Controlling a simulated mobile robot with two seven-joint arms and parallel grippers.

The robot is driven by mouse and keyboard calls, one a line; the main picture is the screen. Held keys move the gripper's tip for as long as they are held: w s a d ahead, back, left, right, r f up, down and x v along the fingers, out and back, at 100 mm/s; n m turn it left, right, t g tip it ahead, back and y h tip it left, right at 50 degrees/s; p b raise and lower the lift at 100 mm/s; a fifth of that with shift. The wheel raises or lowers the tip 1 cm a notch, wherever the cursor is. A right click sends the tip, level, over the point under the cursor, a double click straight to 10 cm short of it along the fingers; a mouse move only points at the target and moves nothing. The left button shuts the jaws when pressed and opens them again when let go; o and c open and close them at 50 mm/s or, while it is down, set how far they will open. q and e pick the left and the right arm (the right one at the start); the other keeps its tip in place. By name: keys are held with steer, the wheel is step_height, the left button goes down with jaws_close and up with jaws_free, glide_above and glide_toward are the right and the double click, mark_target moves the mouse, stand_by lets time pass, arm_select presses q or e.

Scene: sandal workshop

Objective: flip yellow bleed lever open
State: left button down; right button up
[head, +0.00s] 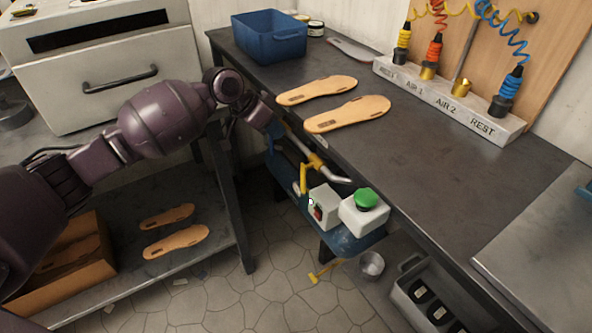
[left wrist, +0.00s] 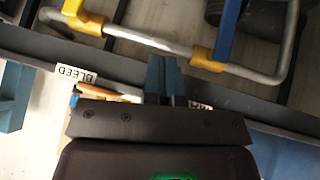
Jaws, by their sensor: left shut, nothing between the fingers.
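A yellow lever (head: 304,180) hangs near a yellow collar on a bent grey pipe (head: 340,177) below the bench edge. In the left wrist view a label reading BLEED (left wrist: 76,76) lies left of the fingers, and yellow parts (left wrist: 209,58) sit on the pipe; I cannot tell which one is the bleed lever. My left gripper (head: 276,131) is at the bench's front edge, above the upper yellow lever. Its blue fingers (left wrist: 163,72) are shut and empty, apart from the yellow parts. My right gripper is out of view.
A white box with a green button (head: 366,198) and a box with a red switch (head: 318,212) stand on the blue shelf (head: 352,243). Sandal soles (head: 347,114) lie on the dark bench (head: 400,155). A metal cup (head: 371,265) is below the shelf.

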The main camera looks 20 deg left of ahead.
arm_select(q)
steer(key=s+g, duration=0.1)
steer(key=s+f+g, duration=0.1)
steer(key=s+g, duration=0.1)
steer(key=s+m+g+h, duration=0.1)
steer(key=shift+s+f, duration=0.15)
steer(key=shift+f, duration=0.1)
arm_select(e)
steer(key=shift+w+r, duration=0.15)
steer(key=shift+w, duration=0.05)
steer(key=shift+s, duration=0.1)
arm_select(q)
steer(key=b+x, duration=0.2)
steer(key=x, duration=0.8)
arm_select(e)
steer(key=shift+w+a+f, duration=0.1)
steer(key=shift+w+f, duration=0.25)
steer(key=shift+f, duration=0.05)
arm_select(q)
steer(key=shift+s+d, duration=0.1)
steer(key=shift+d, duration=0.05)
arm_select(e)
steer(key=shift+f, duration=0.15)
